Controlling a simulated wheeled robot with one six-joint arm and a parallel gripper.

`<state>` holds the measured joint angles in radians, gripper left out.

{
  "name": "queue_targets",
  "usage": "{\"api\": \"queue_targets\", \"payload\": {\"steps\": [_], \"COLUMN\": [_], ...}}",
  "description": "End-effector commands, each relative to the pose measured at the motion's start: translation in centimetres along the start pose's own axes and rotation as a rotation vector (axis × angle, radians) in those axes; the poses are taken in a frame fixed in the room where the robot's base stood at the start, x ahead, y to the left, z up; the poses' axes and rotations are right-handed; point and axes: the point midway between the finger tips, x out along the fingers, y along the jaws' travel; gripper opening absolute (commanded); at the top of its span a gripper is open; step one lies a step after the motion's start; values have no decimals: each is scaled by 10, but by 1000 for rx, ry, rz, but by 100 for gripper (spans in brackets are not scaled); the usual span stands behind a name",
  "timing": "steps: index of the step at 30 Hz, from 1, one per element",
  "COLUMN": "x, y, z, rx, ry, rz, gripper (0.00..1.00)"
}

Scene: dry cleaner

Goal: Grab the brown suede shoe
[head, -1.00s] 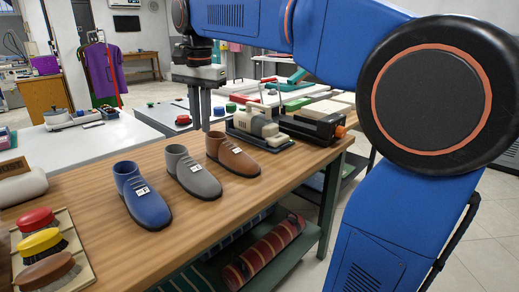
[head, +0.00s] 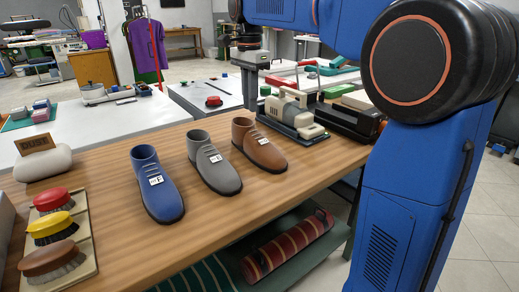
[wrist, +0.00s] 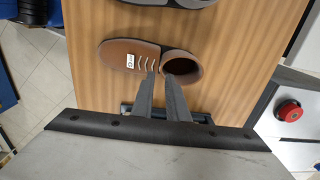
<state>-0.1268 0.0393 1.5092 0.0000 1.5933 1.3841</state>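The brown suede shoe (head: 262,148) stands upright on the wooden counter, the rightmost of three shoes, with a small white tag on its laces. It also shows in the wrist view (wrist: 122,58), toe to the left and ankle opening to the right. My gripper (head: 248,100) is above and behind this shoe in the head view, pointing down. In the wrist view its two fingers (wrist: 161,76) are apart with nothing between them. They overlap the near side of the shoe in the picture but appear above it.
A grey shoe (head: 212,165) stands close to the left of the brown one, then a blue shoe (head: 156,190). A beige machine (head: 295,115) sits just behind to the right. Several brushes (head: 52,230) lie at the left. The counter's front strip is clear.

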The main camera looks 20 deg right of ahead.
Motion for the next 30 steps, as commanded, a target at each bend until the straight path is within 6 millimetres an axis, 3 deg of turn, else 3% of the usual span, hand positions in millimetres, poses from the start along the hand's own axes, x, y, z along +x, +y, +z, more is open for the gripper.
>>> {"api": "queue_targets", "payload": {"steps": [6, 14, 24, 30], "x": [35, 51, 92, 100], "y": [0, 0, 0, 0], "z": [0, 0, -3, -3], "rx": [0, 0, -1, -1], "ry": [0, 0, 0, 0], "rz": [2, 1, 1, 0], "gripper": [14, 14, 14, 14]}}
